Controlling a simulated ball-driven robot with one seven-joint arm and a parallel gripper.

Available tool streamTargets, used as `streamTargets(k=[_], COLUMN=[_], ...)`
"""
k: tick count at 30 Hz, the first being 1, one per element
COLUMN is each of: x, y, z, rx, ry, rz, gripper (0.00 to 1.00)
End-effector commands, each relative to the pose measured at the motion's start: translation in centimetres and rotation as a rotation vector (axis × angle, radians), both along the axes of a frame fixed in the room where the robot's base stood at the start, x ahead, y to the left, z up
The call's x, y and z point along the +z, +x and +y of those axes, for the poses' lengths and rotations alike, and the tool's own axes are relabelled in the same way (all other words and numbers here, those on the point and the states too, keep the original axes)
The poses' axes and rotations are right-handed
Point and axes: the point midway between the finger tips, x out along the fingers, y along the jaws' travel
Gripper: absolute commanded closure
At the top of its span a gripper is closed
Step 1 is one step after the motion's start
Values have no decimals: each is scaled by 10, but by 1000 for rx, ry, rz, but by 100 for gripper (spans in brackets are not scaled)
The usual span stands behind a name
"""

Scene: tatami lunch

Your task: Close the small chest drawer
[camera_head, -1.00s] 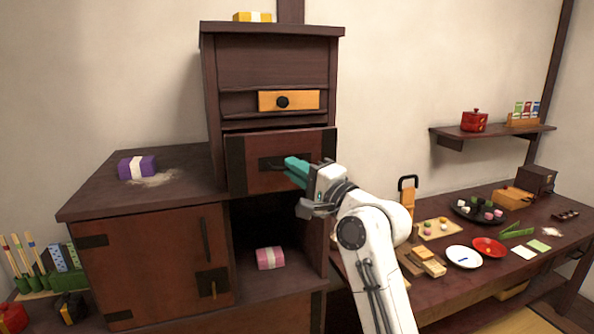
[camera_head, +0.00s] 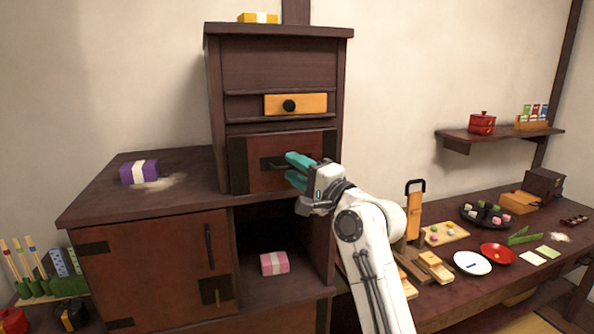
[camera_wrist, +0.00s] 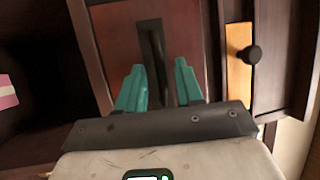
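The dark wooden chest (camera_head: 275,62) stands on the low cabinet. Its reddish-brown drawer (camera_head: 250,165) has black end bands and a dark bar handle, and its front looks nearly flush with the chest frame. My gripper (camera_head: 299,170) is at this front, with its teal fingers by the handle and partly covering it. In the wrist view, the fingers of my gripper (camera_wrist: 160,88) are spread, with the dark handle (camera_wrist: 153,45) showing between them. Contact cannot be told. Above is a small light-wood drawer (camera_head: 315,104) with a black knob; it also shows in the wrist view (camera_wrist: 238,72).
A purple packet (camera_head: 138,173) lies on the cabinet top. A pink packet (camera_head: 274,263) sits in the open compartment below the drawer. A yellow packet (camera_head: 258,18) is on the chest. A low table (camera_head: 455,292) with dishes and food stands at the right.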

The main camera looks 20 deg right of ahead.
Motion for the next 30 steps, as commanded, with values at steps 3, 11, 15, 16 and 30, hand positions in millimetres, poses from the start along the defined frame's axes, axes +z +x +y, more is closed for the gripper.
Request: streamTargets(k=[3, 11, 15, 16, 30], x=[-1, -11, -15, -16, -20], y=[-4, -41, -66, -70, -98], z=[-2, -18, -29, -31, -42], rx=[0, -2, -2, -2, 0], ry=[0, 0, 2, 1, 1], rz=[0, 0, -1, 0, 0], gripper=[64, 64, 64, 64, 64])
